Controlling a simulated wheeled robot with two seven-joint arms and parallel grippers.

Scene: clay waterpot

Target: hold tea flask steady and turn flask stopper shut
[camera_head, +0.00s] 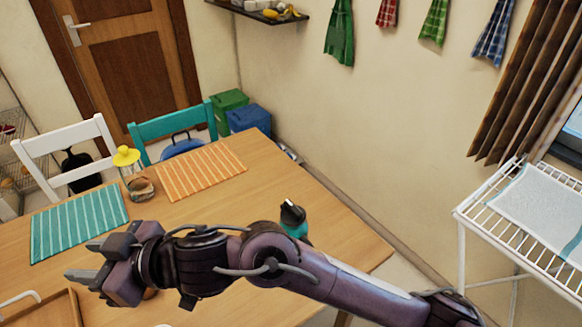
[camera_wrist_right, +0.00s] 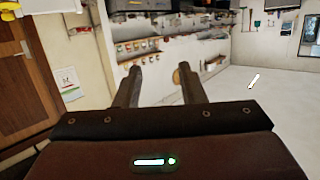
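The tea flask (camera_head: 297,230) looks teal and stands near the right part of the wooden table, just behind my right arm. Its dark stopper (camera_head: 291,212) with a pale patch is on top, and the arm hides the lower body. I cannot tell how tightly the stopper sits. My right gripper (camera_head: 80,260) is well to the left of the flask, over the table near the teal striped mat. In the right wrist view its two fingers (camera_wrist_right: 159,78) are apart with nothing between them. My left gripper is not in view.
A teal striped mat (camera_head: 80,222) and an orange striped mat (camera_head: 201,170) lie on the table (camera_head: 335,222). A yellow-topped jar (camera_head: 127,160) stands between them. A wooden tray (camera_head: 62,308) is at the lower left. A white wire rack (camera_head: 485,222) stands at right. Chairs line the far side.

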